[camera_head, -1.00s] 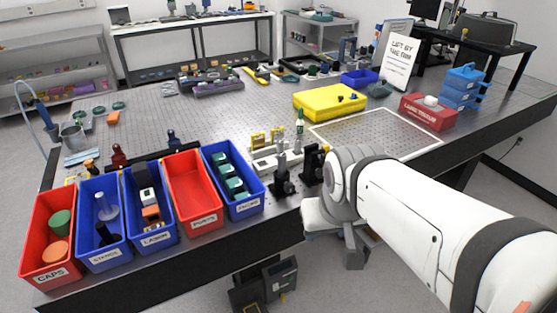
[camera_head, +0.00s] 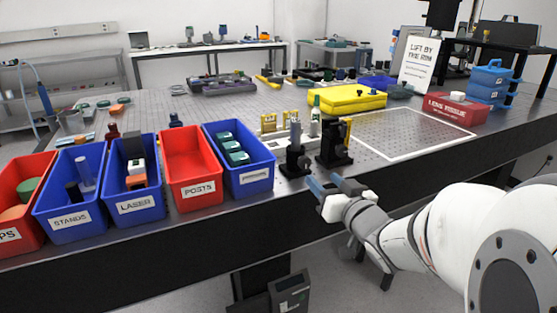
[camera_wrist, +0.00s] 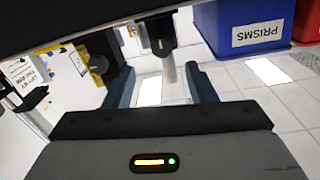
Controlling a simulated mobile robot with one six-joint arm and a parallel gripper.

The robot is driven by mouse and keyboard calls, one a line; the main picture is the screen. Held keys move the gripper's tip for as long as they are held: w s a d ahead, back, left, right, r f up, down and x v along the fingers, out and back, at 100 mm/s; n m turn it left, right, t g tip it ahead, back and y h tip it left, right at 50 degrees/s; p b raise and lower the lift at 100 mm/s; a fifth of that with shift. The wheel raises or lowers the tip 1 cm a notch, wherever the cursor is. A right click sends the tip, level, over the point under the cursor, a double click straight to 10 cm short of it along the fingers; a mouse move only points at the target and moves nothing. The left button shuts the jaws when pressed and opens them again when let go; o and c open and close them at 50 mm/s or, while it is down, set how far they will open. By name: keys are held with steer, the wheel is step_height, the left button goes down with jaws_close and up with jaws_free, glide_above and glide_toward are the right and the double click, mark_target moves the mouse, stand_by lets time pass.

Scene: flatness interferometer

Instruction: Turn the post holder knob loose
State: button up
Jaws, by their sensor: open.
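A black post holder (camera_head: 295,163) with a pale grey post stands near the table's front edge in the head view.
A blue bin (camera_head: 259,183), labelled PRISMS in the wrist view (camera_wrist: 285,12), stands left of the holders, beside the red POSTS bin (camera_head: 203,199). A green-capped bottle (camera_head: 315,117) stands behind. A white-outlined table area (camera_head: 400,135) to the right is clear.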

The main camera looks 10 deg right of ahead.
mark_target(306, 164)
steer(key=x, duration=0.7)
steer(key=shift+w+a, duration=0.15)
steer(key=shift+w, duration=0.2)
steer(key=c, duration=1)
